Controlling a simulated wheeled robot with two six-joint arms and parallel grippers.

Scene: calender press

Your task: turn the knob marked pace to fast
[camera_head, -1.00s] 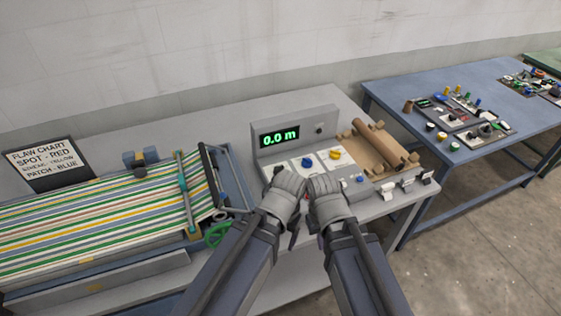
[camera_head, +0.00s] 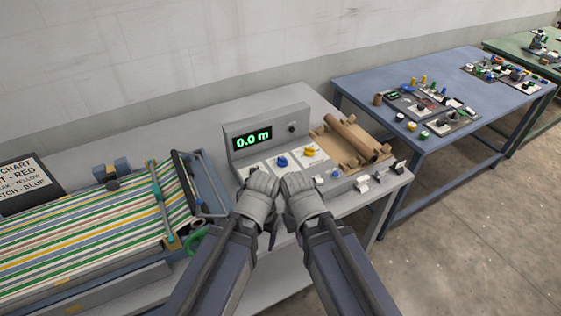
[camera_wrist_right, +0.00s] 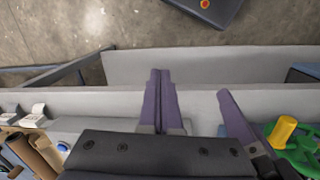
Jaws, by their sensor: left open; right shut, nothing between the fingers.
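The grey control box (camera_head: 293,113) has a green display reading 0.0 m. Below the display are a blue knob (camera_head: 282,161) and a yellow knob (camera_head: 309,152) on pale plates. The plate lettering is too small to read, so I cannot tell which knob is marked pace. My left gripper (camera_head: 262,187) is open at the front of the box, covering part of its left plate; its fingertips are mostly hidden. My right gripper (camera_head: 301,188) is beside it, in front of the blue knob; in the right wrist view its fingers (camera_wrist_right: 160,98) are shut and empty.
A striped web (camera_head: 85,230) and a green-handled item (camera_head: 195,242) lie left of the box. A brown roller (camera_head: 352,138) is at its right, with small white-tagged switches (camera_head: 362,184) in front. A blue table (camera_head: 450,85) with more panels stands to the right.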

